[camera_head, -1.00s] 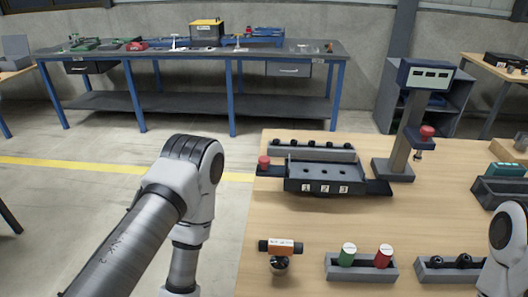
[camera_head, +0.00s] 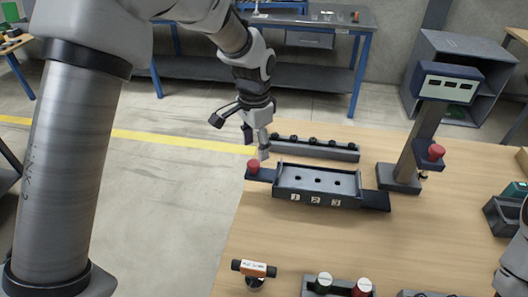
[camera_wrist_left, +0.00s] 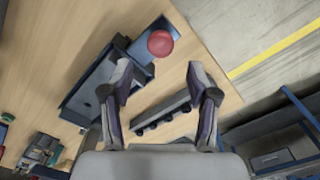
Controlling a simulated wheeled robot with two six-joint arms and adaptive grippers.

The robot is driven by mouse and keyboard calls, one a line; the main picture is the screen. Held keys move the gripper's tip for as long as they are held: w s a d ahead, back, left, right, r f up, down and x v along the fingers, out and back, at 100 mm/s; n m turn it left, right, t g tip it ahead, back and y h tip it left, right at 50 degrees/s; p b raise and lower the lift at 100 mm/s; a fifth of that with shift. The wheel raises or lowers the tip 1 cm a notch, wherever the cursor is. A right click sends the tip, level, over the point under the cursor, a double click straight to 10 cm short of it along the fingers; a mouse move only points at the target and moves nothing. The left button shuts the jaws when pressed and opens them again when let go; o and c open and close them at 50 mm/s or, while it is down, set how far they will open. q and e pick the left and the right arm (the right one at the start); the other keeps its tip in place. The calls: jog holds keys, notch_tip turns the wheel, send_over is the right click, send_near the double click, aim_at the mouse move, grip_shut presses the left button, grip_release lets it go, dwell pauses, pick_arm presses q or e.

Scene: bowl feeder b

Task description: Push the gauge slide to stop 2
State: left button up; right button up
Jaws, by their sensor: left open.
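The gauge block (camera_head: 318,181) is a dark open-topped housing on the wooden table, with three holes in it and labels 1, 2 and 3 on its front. The gauge slide (camera_head: 262,175) sticks out of its left end and carries a red knob (camera_head: 253,166); a dark piece also shows at the right end. My left gripper (camera_head: 255,145) is above and just behind the knob, pointing down and empty. In the left wrist view its open fingers (camera_wrist_left: 163,88) stand apart, with the red knob (camera_wrist_left: 160,43) beyond them. My right gripper is out of view.
A rack of several black parts (camera_head: 315,150) lies close behind the gauge. A post with a display (camera_head: 450,84) stands to its right. An orange-labelled device (camera_head: 254,269) and a holder with green and red cylinders (camera_head: 342,288) are in front.

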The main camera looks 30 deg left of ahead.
aim_at(256, 161)
pick_arm(q)
jog(key=s+f, duration=0.1)
jog(key=a+f, duration=0.1)
jog(key=f, duration=0.1)
jog(key=shift+s+a, duration=0.1)
jog(key=shift+s, duration=0.3)
jog(key=shift+w+d+f, duration=0.2)
jog(key=shift+w+f, duration=0.15)
jog(key=shift+f, duration=0.15)
jog(key=shift+w+d+f, duration=0.2)
jog(key=shift+w+f, duration=0.15)
jog(key=shift+f, duration=0.15)
jog(key=shift+w+d+f, duration=0.1)
jog(key=shift+w+d, duration=0.05)
jog(key=shift+w, duration=0.05)
jog(key=shift+s, duration=0.1)
jog(key=shift+s+r, duration=0.2)
jog(key=shift+s, duration=0.05)
jog(key=c, duration=0.3)
jog(key=shift+s+a, duration=0.15)
jog(key=shift+a, duration=0.1)
jog(key=c, duration=0.6)
grip_shut()
jog(key=shift+d, duration=0.1)
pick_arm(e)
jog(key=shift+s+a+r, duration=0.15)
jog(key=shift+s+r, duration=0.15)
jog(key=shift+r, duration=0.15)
pick_arm(q)
jog(key=shift+d, duration=0.1)
